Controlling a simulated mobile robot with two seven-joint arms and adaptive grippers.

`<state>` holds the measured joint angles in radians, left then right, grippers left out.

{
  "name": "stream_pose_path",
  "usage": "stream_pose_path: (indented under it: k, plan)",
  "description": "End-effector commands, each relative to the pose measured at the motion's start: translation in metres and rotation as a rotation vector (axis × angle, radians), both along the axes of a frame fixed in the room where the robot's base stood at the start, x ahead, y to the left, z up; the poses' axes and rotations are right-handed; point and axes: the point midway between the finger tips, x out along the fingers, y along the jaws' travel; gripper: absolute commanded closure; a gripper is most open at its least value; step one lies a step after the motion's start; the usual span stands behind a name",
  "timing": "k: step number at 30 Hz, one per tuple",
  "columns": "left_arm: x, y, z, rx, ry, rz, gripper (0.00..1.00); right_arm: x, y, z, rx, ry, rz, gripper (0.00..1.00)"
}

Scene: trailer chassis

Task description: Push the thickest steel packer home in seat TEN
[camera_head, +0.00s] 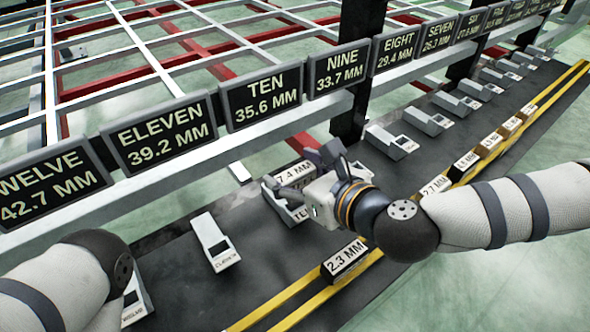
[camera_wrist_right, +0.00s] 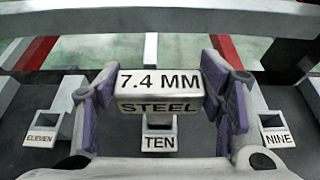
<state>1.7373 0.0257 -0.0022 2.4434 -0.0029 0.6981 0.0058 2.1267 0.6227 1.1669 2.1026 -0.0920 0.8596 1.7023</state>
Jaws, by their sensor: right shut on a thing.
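My right gripper (camera_head: 303,178) is shut on a light grey steel packer marked 7.4 MM (camera_head: 293,172). In the right wrist view the packer (camera_wrist_right: 160,92) sits level between the purple-padded fingers, its STEEL label facing the camera. Seat TEN (camera_head: 298,214) is a light grey block on the dark bench, directly beneath the packer. In the right wrist view seat TEN (camera_wrist_right: 159,143) shows its label below the packer, which hides most of its pocket. I cannot tell whether the packer is inside the pocket or above it. My left arm enters at lower left; its gripper is out of view.
Seat ELEVEN (camera_head: 215,242) and seat NINE (camera_head: 391,141) stand empty on either side. Packers marked 2.3 MM (camera_head: 345,259) and 2.7 MM (camera_head: 436,186) lie by the yellow lines. The TEN sign, 35.6 MM (camera_head: 262,95), hangs on the white chassis rail (camera_head: 180,163) behind.

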Motion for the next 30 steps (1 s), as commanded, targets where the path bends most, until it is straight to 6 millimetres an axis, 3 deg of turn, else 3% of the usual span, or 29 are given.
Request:
stream_pose_path:
  k: [30]
  plan:
    - [-0.004, 0.000, -0.014, 0.000, 0.018, 0.000, 0.53, 0.000, 0.000, -0.023, 0.000, -0.002, 0.000, 0.78]
